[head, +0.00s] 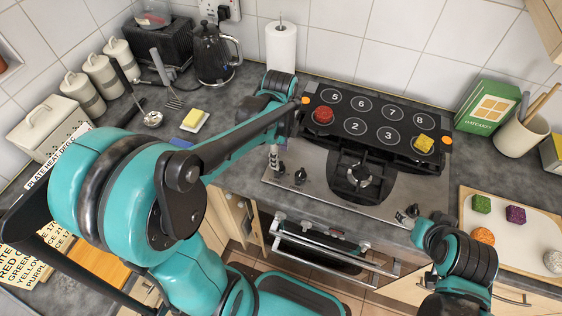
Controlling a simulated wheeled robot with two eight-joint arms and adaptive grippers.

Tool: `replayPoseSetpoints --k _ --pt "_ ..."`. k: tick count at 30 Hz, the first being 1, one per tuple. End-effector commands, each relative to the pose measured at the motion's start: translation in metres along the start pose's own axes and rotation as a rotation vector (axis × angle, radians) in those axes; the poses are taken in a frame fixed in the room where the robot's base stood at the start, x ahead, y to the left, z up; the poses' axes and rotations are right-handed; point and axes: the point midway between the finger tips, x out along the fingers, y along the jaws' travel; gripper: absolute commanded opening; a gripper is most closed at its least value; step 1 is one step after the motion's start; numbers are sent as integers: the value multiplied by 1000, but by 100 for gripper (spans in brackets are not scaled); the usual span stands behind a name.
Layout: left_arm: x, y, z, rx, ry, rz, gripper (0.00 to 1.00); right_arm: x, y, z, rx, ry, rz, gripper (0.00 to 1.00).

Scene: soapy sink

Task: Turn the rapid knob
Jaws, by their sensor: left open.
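The steel hob (335,192) has dark knobs along its front edge. Two knobs, an outer one (282,168) and an inner one (300,177), sit at the left front; another dark knob (412,210) shows at the right front. I cannot read any label to tell which is the rapid knob. My left gripper (274,160) is open and hangs down beside the outer left knob; I cannot tell whether it touches it. My left arm hides part of the counter behind it. My right arm is at the lower right; its fingers are not clearly distinguishable near the right knob.
A tray (520,255) of coloured sponges is at the right.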

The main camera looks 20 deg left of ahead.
Motion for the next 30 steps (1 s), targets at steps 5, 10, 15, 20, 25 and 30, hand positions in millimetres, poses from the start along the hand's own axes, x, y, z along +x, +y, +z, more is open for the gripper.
replayPoseSetpoints --k 5,10,15,20,25,30 --pt "32 -1 0 -1 0 -1 52 10 0 8 0 0 0 66" --pt "46 0 0 -2 0 -2 52 14 0 10 0 0 0 66" --pt "47 0 0 -2 0 -2 52 14 0 10 0 0 0 66" --pt "47 0 0 -2 0 -2 44 13 0 10 0 0 0 66" --pt "47 0 0 -3 0 -2 2 13 0 10 0 0 0 66" --pt "47 0 0 -5 0 -2 2 13 0 10 0 0 0 66"
